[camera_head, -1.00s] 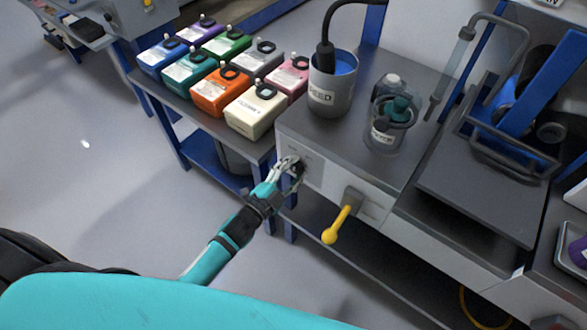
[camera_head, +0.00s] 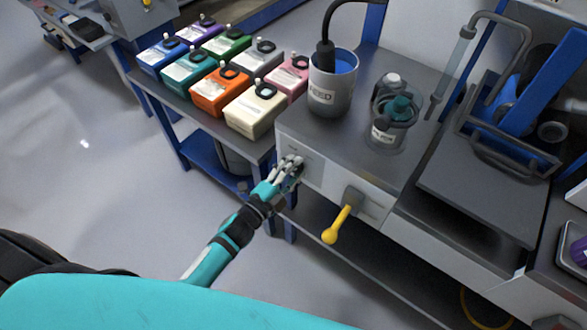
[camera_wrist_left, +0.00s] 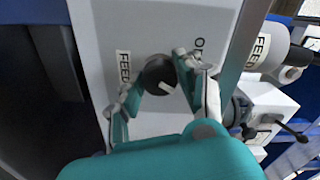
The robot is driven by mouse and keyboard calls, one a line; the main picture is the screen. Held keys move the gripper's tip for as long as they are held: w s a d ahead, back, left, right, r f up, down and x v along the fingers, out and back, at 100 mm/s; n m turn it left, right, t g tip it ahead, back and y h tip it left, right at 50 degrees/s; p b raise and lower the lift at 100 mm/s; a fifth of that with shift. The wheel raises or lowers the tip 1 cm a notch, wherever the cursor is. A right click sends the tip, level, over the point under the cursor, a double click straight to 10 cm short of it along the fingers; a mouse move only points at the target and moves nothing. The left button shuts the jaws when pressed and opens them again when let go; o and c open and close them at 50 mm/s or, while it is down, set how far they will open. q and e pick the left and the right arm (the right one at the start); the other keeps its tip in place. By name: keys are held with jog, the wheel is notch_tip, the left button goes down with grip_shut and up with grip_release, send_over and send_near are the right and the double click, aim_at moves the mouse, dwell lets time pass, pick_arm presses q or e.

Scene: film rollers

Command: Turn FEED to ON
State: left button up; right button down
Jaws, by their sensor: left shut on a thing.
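The FEED knob (camera_wrist_left: 156,70) is round and dark with a white pointer line, on a pale panel. In the left wrist view the pointer slants down and right. The FEED label (camera_wrist_left: 123,67) is left of the knob, and a label starting with "O" (camera_wrist_left: 199,46), partly hidden by a finger, is at its upper right. My left gripper (camera_wrist_left: 158,82) has one finger on each side of the knob and is shut on it. In the head view the left gripper (camera_head: 290,167) is at the panel's left end and hides most of the knob. My right gripper is not in view.
A yellow-handled lever (camera_head: 340,222) sticks out to the right of the knob on the same front. A FEED pot (camera_head: 331,95) and a small jar (camera_head: 391,135) stand on top. Several coloured boxes (camera_head: 255,113) stand on the left bench.

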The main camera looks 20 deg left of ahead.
pick_arm(q)
jog(key=o, duration=1.1)
jog(key=shift+o, duration=0.2)
jog(key=v, duration=1.2)
